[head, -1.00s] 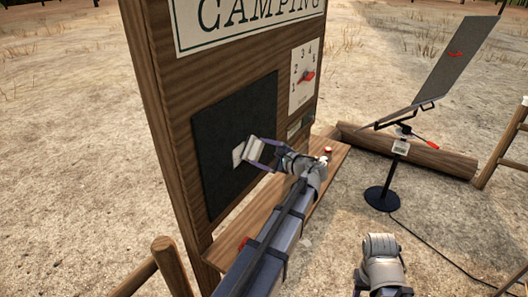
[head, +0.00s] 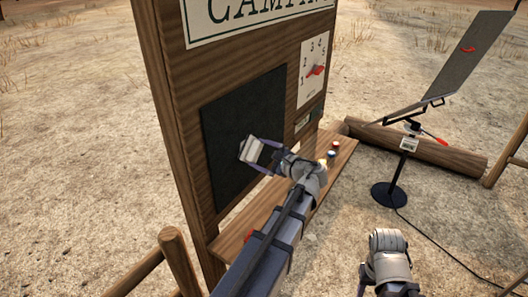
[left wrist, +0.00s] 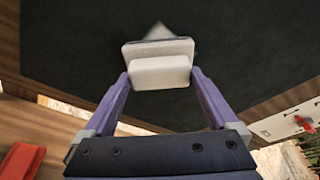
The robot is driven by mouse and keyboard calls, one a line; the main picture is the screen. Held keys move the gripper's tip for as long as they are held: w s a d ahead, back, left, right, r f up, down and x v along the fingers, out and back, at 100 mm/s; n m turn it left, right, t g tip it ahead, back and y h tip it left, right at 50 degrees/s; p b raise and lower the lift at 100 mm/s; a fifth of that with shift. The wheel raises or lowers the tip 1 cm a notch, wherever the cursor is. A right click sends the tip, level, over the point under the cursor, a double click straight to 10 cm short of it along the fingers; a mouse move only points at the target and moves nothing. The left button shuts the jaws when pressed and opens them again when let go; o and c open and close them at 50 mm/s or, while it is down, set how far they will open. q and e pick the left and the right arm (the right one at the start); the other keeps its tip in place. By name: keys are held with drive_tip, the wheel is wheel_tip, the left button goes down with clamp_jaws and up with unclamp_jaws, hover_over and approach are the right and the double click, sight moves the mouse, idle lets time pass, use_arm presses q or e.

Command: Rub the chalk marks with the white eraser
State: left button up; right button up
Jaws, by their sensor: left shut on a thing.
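The white eraser (head: 250,148) is held in my left gripper (head: 262,153), in front of the dark chalkboard (head: 232,115). In the left wrist view the eraser (left wrist: 160,68) sits between the two purple fingers of the shut gripper (left wrist: 160,85). A pale chalk mark (left wrist: 159,31) shows on the board just beyond the eraser's far edge; the rest of it is hidden behind the eraser. Whether the eraser touches the board I cannot tell. My right arm's end shows at the lower right of the head view; its fingertips cannot be made out.
A wooden shelf (head: 318,180) runs below the board, with small items (head: 332,157) at its far end. A numbered dial (head: 314,70) is right of the board. A tilted panel on a stand (head: 462,60) and a log (head: 430,152) are farther right.

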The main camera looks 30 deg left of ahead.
use_arm(q)
drive_tip(key=shift+s+a, duration=0.1)
drive_tip(key=shift+s+a, duration=0.1)
drive_tip(key=shift+s, duration=1.6)
drive_tip(key=shift+r, duration=0.1)
drive_tip(key=shift+w, duration=0.1)
drive_tip(key=shift+w, duration=1.7)
drive_tip(key=shift+w+d, duration=0.1)
drive_tip(key=shift+d, duration=0.1)
drive_tip(key=shift+w+d, duration=0.1)
drive_tip(key=shift+w, duration=1.45)
drive_tip(key=shift+w+d, duration=0.15)
drive_tip(key=shift+w, duration=1.55)
